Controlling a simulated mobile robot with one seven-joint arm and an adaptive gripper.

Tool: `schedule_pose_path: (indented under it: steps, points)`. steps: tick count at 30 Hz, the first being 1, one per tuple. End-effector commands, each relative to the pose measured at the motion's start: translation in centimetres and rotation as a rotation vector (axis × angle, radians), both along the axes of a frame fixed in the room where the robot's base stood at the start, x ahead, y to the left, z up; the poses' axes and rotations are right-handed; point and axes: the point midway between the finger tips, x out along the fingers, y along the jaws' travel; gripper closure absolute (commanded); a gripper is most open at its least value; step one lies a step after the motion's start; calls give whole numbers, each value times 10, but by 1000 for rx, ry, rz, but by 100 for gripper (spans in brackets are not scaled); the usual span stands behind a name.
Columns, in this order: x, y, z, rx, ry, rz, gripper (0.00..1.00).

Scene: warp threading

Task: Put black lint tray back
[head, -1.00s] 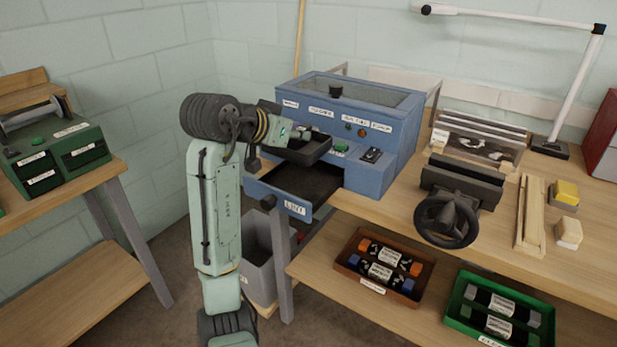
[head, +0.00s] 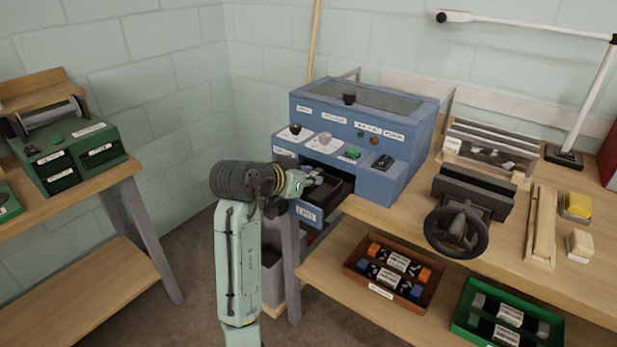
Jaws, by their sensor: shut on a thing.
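The black lint tray (head: 335,188) is in my gripper (head: 313,180), which is shut on its near left side. The tray is low at the open drawer (head: 309,214) of the blue machine (head: 390,150). It appears to lie within the drawer's opening, but I cannot tell whether it touches the drawer floor. The drawer's blue front with its label sticks out below my gripper. My gripper and wrist hide part of the tray and the drawer's left side.
A dark handwheel vise (head: 456,232) is to the right on the bench. A grey bin (head: 276,270) stands below.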

Motion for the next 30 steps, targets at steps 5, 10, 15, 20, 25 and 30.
schedule_pose_path:
  steps: [5,10,15,20,25,30]
  points:
    - [0,0,-4,0,0,0,82]
    - [0,0,-3,0,0,0,70]
    - [0,0,-3,0,0,0,62]
    - [0,0,-3,-1,1,0,62]
    - [-1,1,2,0,-1,1,62]
    - [-20,15,12,2,-5,3,62]
